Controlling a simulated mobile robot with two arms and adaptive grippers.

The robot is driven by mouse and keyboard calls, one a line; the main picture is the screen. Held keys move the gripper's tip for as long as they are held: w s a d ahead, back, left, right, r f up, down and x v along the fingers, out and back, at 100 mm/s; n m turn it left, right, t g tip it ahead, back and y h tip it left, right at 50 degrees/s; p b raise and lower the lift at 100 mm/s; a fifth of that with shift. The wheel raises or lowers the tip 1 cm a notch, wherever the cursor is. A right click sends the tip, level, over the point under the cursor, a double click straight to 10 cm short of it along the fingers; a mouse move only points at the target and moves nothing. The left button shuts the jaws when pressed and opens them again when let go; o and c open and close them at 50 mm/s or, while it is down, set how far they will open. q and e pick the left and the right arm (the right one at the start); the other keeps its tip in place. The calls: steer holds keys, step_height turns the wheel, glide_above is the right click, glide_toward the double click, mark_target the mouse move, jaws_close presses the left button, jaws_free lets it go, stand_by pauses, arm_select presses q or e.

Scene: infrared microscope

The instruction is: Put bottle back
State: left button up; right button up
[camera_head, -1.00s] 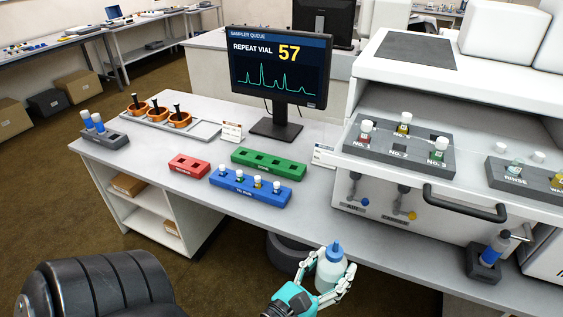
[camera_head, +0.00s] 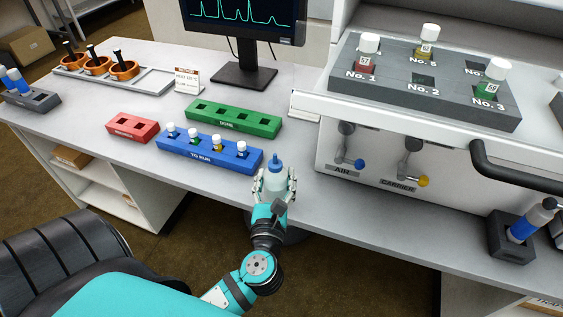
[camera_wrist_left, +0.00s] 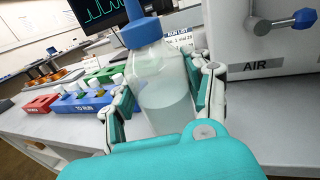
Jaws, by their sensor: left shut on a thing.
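A squat translucent bottle (camera_head: 276,174) with a blue cap is held upright in my left gripper (camera_head: 273,186), near the front edge of the bench (camera_head: 349,197). In the left wrist view the bottle (camera_wrist_left: 165,85) fills the middle, with a finger on each side of it. The left gripper (camera_wrist_left: 163,100) is shut on the bottle. Whether the bottle's base touches the bench is hidden by the gripper. My right gripper is not in view.
A blue TO RUN rack (camera_head: 210,150) with several vials lies left of the bottle. The instrument with AIR and CARRIER valves (camera_head: 347,147) stands to the right. Bare bench lies around the bottle.

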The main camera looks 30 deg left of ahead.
arm_select(q)
steer(key=x, duration=0.7)
steer(key=f+x, duration=0.1)
steer(key=x, duration=0.2)
steer(key=shift+w, duration=0.2)
step_height(320, 180, down, 3)
steer(key=shift+f+b, duration=0.1)
steer(key=shift+b, duration=0.25)
steer(key=shift+f, duration=0.1)
steer(key=shift+f, duration=0.15)
steer(key=o, duration=1.4)
steer(key=shift+c, duration=0.2)
